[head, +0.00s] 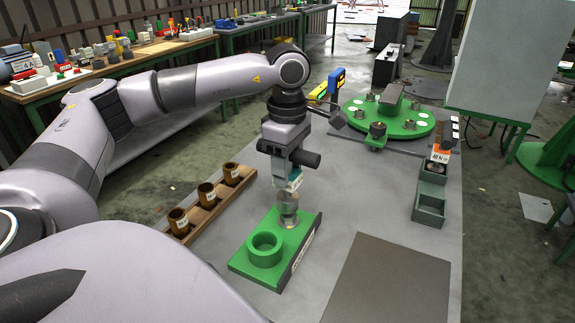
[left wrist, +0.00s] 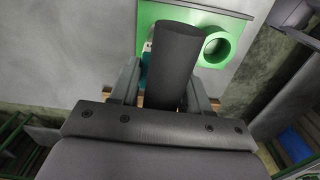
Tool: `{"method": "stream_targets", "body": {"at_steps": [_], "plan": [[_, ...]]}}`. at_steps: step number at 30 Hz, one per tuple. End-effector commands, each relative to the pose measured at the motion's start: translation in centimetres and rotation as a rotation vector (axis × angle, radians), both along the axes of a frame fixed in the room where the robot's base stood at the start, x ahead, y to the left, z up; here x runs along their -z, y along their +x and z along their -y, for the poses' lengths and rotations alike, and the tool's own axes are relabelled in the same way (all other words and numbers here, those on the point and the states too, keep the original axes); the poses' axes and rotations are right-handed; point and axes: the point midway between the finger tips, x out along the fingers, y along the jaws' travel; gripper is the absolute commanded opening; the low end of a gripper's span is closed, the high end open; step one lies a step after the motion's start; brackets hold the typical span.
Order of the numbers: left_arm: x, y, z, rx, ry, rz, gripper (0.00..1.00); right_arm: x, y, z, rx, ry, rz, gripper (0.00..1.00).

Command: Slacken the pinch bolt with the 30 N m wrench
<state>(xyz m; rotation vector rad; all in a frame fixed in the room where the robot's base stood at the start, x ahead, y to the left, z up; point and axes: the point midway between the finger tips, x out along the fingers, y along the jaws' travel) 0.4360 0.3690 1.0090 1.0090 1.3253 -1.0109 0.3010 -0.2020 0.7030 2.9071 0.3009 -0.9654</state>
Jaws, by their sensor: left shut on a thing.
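My left gripper (head: 292,170) points down over a green fixture (head: 242,268) on the grey table. It is shut on a dark cylindrical tool (left wrist: 178,60), which shows between the fingers in the left wrist view. A teal part (head: 295,181) shows at the fingertips. A silver metal piece (head: 288,211) stands under the fingertips at the fixture's far end. I cannot tell whether the tool touches it. A green ring (head: 265,248) rises from the fixture's near end. I cannot read a torque rating or make out the pinch bolt. My right gripper is out of view.
A wooden rack (head: 205,213) with brown cups stands left of the fixture. A green disc (head: 388,118) with metal fittings is at the back, beside yellow and blue tools (head: 335,81). Grey bins (head: 430,203) stand right. A dark flat plate (head: 388,280) lies front right.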

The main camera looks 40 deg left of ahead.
Motion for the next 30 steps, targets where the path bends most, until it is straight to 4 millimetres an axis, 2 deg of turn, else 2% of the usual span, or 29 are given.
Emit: {"method": "stream_targets", "body": {"at_steps": [9,15,30], "plan": [[0.35,0.11,0.02,0.322,-0.001,0.002,0.0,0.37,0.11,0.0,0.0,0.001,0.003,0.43],[0.41,0.15,0.02,0.445,-0.001,0.004,0.0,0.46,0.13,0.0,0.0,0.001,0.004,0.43],[0.42,0.15,0.02,0.485,-0.001,0.003,0.0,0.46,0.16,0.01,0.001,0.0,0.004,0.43]]}}
